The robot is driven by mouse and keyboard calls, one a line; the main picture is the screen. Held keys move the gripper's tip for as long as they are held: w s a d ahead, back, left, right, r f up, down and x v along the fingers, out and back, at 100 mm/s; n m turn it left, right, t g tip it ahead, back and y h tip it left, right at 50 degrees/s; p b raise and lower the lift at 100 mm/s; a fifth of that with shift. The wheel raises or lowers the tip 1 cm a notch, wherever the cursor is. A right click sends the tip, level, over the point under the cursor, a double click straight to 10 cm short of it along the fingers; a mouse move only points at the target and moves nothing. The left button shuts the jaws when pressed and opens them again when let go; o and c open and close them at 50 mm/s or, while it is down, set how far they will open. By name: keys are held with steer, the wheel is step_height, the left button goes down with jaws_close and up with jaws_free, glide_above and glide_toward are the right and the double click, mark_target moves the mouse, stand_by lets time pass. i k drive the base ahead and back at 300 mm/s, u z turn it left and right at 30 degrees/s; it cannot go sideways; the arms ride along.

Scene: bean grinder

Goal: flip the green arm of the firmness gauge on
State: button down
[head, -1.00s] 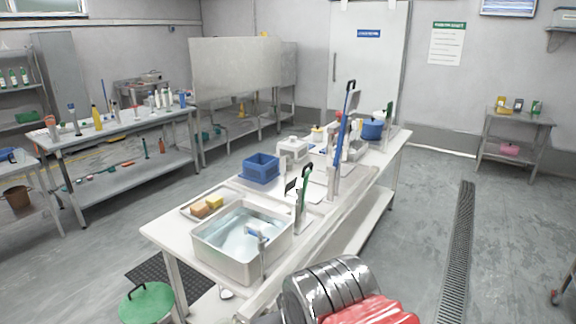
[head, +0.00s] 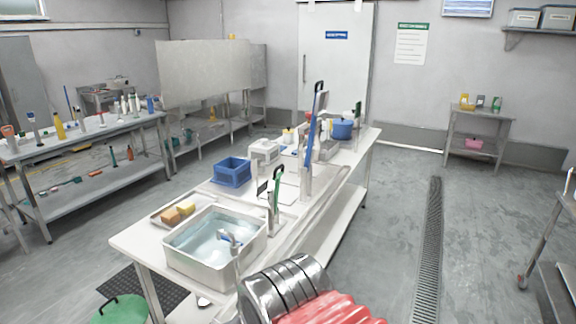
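On the long white table (head: 140,240) stand upright devices with coloured arms. A green arm (head: 278,186) rises steeply from a small stand just behind the water basin, near the table's right edge. A taller blue arm (head: 310,135) stands behind it, and another small green piece (head: 358,113) shows at the table's far end. I cannot tell from the labels which device is the firmness gauge. My gripper is not in view; only silver and red parts, likely of my arm, show at the bottom, close to the table's near right side.
A basin of water (head: 205,262) and a tray with sponges (head: 160,222) occupy the table's near end. A blue crate (head: 231,173) sits further back. A green-lidded bin (head: 120,310) stands at lower left. The floor right of the table is open, with a drain grate (head: 428,255).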

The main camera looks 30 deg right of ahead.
mark_target(276, 178)
steer(key=z, duration=0.05)
steer(key=i, duration=0.95)
steer(key=u, duration=0.1)
